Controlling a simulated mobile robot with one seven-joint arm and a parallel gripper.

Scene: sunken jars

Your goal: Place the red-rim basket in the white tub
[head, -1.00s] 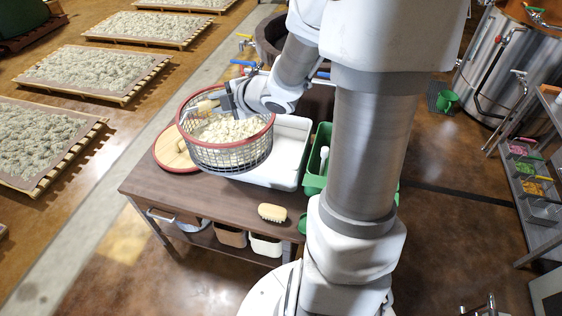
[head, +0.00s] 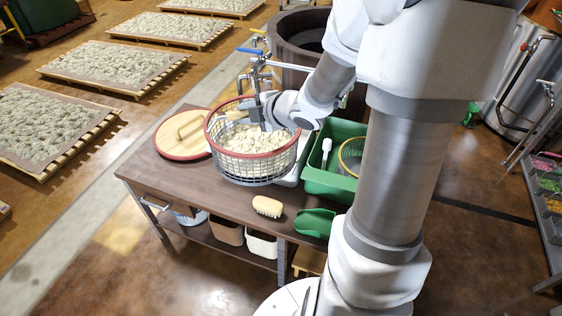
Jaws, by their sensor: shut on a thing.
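The red-rim basket (head: 246,168) is a wire basket filled with pale, lumpy material. My gripper (head: 254,112) is shut on it at the far part of its rim, near a light wooden handle. The basket hangs roughly level in front of the white tub in the head view. The white tub (head: 294,176) stands on the brown table and is mostly hidden behind the basket and my arm; only a strip shows at the basket's right. I cannot tell how high the basket is above the tub.
A round wooden lid (head: 171,146) lies left of the basket. A green tub (head: 325,184) with a yellow-rim basket (head: 346,150) stands right. A brush (head: 268,206) and green scoop (head: 316,223) lie at the table's front. A dark vat (head: 293,50) and taps stand behind.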

